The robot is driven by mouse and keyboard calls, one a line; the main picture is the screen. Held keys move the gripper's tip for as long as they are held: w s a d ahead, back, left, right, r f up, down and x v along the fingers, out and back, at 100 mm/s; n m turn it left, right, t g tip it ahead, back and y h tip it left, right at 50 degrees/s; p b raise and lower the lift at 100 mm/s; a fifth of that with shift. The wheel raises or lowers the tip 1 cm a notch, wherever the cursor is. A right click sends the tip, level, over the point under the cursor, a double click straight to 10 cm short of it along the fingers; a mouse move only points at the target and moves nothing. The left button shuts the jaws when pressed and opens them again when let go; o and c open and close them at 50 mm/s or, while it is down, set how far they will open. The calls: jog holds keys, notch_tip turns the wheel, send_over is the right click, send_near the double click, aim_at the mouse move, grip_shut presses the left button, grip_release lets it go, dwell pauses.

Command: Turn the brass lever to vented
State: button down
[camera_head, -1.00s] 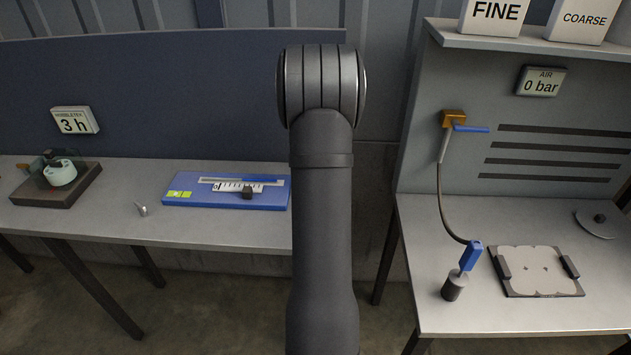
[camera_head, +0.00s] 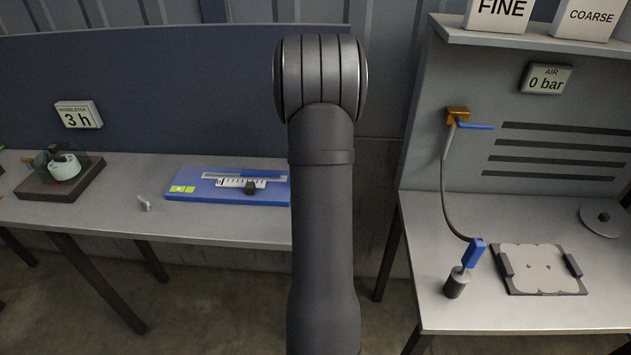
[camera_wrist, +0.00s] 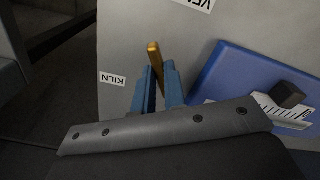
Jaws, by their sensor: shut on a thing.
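The brass lever (camera_wrist: 154,60) shows in the wrist view as a narrow golden bar. My gripper (camera_wrist: 161,77) has its two blue fingers on either side of the lever, shut on it, and the tip sticks out beyond them. A "KILN" label (camera_wrist: 113,79), upside down in the picture, lies left of the lever. A cut-off label starting "VEN" (camera_wrist: 195,3) lies at the top right. The lever's tip points up the picture, between the two labels. The lever's pivot is hidden by my gripper. In the head view my own arm hides the gripper and lever.
A blue board (camera_wrist: 232,68) with a scale and dark slider lies close right of my gripper; it also shows in the head view (camera_head: 272,198). A pot on a dark base (camera_head: 35,192) stands far left. The right bench holds a plate (camera_head: 540,268) and a blue-handled tool (camera_head: 474,252).

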jog(key=m, duration=0.2)
jog(key=a+m, duration=0.1)
jog(key=m, duration=0.3)
jog(key=shift+s+a, duration=0.2)
jog(key=shift+a, duration=0.05)
dwell(0.3)
jog(key=c, duration=1.5)
grip_release()
notch_tip(320, 180, up, 18)
jog(key=shift+f, duration=0.25)
